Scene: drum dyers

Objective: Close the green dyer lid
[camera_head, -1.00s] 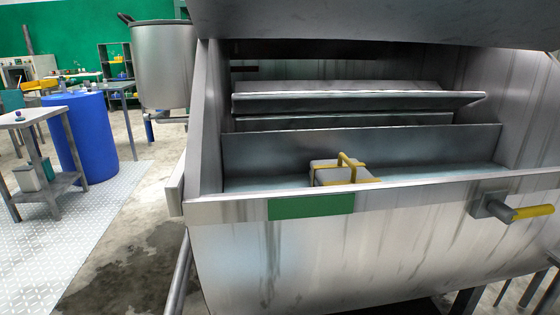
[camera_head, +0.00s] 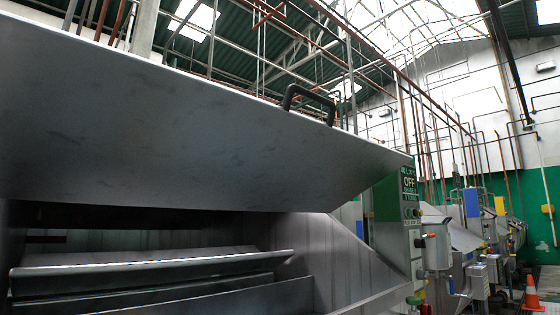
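The dyer lid (camera_head: 190,125) is a wide grey metal panel. It stands raised and open above the drum, and its underside faces me. A black handle (camera_head: 308,100) sits on its upper edge, right of the picture's middle. Below the lid the drum opening shows grey metal paddles (camera_head: 140,270) inside. The green label on the drum's front is out of view now. Neither of my grippers shows in the head view.
A control panel (camera_head: 411,200) with an "OFF" display stands at the lid's right end. More machines (camera_head: 465,240) line the right side. An orange traffic cone (camera_head: 531,295) stands at the lower right. Pipes run overhead under the roof.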

